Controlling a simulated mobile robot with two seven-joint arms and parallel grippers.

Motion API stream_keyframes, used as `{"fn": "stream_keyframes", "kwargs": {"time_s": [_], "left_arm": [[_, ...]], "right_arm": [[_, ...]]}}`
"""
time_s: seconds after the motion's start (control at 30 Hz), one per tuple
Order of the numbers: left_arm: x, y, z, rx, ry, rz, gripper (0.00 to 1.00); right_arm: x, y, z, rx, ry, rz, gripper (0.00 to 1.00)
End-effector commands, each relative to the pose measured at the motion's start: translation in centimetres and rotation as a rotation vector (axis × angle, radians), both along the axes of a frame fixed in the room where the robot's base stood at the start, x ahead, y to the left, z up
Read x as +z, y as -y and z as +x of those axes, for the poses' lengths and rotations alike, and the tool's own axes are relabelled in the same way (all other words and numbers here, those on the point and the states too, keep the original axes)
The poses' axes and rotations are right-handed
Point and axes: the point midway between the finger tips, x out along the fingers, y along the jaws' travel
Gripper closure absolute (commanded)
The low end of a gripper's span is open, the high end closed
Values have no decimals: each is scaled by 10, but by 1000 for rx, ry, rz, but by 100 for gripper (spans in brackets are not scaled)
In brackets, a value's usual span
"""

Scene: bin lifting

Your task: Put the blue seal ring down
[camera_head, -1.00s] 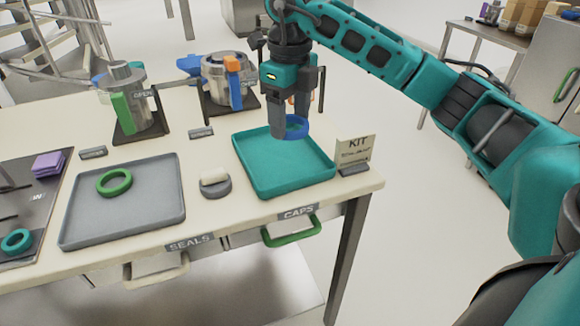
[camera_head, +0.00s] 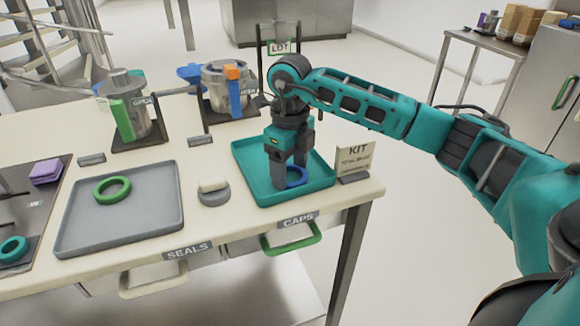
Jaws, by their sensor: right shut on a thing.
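The blue seal ring (camera_head: 297,178) is low inside the teal tray (camera_head: 248,152), towards its front right part. My right gripper (camera_head: 292,182) points down over the tray and is shut on the ring. The fingers hide part of the ring. I cannot tell whether the ring touches the tray floor. My left gripper does not show.
A KIT sign (camera_head: 354,160) stands just right of the teal tray. A grey tray (camera_head: 120,225) with a green ring (camera_head: 112,189) lies to the left. A small round grey holder (camera_head: 213,195) stands between the trays. Two metal canisters (camera_head: 128,110) (camera_head: 226,85) stand behind.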

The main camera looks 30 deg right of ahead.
Motion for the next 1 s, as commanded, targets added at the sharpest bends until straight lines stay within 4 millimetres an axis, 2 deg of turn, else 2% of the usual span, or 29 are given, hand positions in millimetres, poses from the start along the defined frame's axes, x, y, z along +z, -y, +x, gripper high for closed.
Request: {"fn": "stream_keyframes", "kwargs": {"time_s": [0.1,0.13,0.37,0.6,0.73,0.87,1.0], "left_arm": [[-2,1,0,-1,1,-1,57],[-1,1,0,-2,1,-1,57],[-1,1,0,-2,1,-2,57],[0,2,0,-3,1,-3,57],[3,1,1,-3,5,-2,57],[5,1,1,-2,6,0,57],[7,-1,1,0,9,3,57]], "right_arm": [[-4,0,0,0,0,0,63],[-3,0,0,0,0,0,32],[-3,0,0,0,0,0,10],[-2,0,0,0,0,0,8],[6,0,1,0,2,0,8],[28,0,1,0,5,1,8],[60,0,1,0,6,1,8]]}}
